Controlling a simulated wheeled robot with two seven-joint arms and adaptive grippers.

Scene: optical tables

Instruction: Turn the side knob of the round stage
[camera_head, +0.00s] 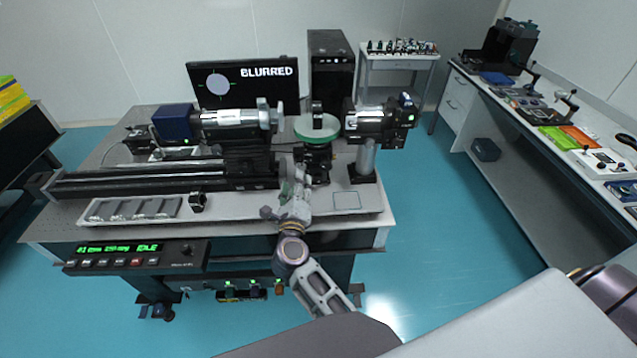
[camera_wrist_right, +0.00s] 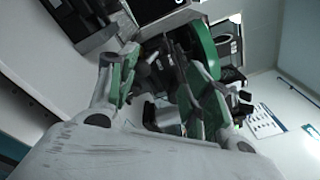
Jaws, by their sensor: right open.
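The round stage (camera_head: 316,127) has a green disc top on a dark base and stands on the optical table between two black-and-silver barrels. Its green rim also shows in the right wrist view (camera_wrist_right: 203,45). My right gripper (camera_head: 298,178) is open, just in front of and slightly left of the stage's base. In the right wrist view my right gripper (camera_wrist_right: 156,68) has its green-padded fingers apart, with dark stage parts beyond and between them. I cannot make out the side knob clearly, nor whether a finger touches it. My left gripper is not in view.
The left barrel (camera_head: 235,125) and right barrel (camera_head: 370,122) flank the stage closely. A long black rail (camera_head: 130,182) and a grey tray (camera_head: 133,209) lie left. A monitor (camera_head: 243,82) reading "BLURRED" stands behind. A control box (camera_head: 135,257) hangs at the front edge.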

